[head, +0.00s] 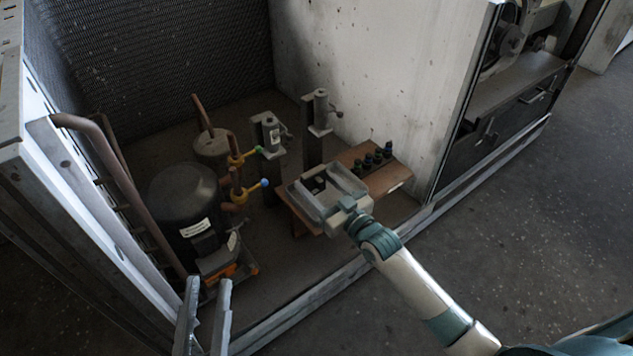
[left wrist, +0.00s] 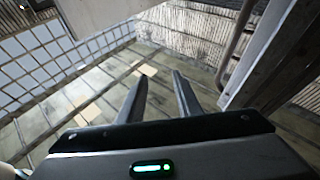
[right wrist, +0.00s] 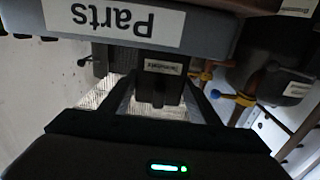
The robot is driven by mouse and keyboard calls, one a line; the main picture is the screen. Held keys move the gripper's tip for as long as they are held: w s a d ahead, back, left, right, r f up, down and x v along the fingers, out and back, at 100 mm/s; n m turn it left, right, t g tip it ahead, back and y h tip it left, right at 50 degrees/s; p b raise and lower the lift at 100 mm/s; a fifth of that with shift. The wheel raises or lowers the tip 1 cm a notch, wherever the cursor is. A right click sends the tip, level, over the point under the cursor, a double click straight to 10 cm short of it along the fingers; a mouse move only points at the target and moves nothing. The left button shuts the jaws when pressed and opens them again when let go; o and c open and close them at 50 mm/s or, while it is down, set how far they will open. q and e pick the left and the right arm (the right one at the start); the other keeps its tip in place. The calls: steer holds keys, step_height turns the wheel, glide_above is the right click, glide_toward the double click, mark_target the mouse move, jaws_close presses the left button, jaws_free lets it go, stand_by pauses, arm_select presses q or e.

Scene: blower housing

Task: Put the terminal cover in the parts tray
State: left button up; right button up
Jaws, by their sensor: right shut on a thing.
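My right gripper (head: 343,207) is at the near edge of the grey parts tray (head: 357,180). In the right wrist view (right wrist: 158,98) it is shut on a dark block with a small pale label, the terminal cover (right wrist: 158,84). The tray's wall, with an upside-down "Parts" label (right wrist: 115,20), is close by at the top of that view. A dark shape shows inside the tray in the head view; I cannot tell whether the cover touches the tray. My left gripper (head: 208,284) is open and empty at the bottom left, also open in the left wrist view (left wrist: 157,78).
The tray stands on a wooden bench (head: 380,180) with several dark knobs (head: 373,157) behind it. A black round tank (head: 185,195), valves with yellow and blue handles (head: 240,195) and grey posts (head: 315,130) stand left and behind. A metal frame rail (head: 300,305) runs in front.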

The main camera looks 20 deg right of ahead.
steer(key=shift+f, duration=0.2)
steer(key=o, duration=1.1)
steer(key=shift+c, duration=0.2)
arm_select(q)
steer(key=shift+s+d+r, duration=0.1)
steer(key=shift+s+r, duration=0.1)
arm_select(e)
steer(key=shift+r, duration=0.1)
steer(key=shift+r, duration=0.65)
arm_select(q)
step_height(320, 180, down, 7)
steer(key=w+g+y+p, duration=0.1)
steer(key=w+g+p, duration=0.1)
steer(key=g, duration=0.2)
steer(key=shift+w+a+f+y, duration=0.15)
steer(key=shift+w+a+y, duration=0.15)
steer(key=shift+w+a, duration=0.1)
arm_select(e)
steer(key=v, duration=1.2)
steer(key=shift+f, duration=0.1)
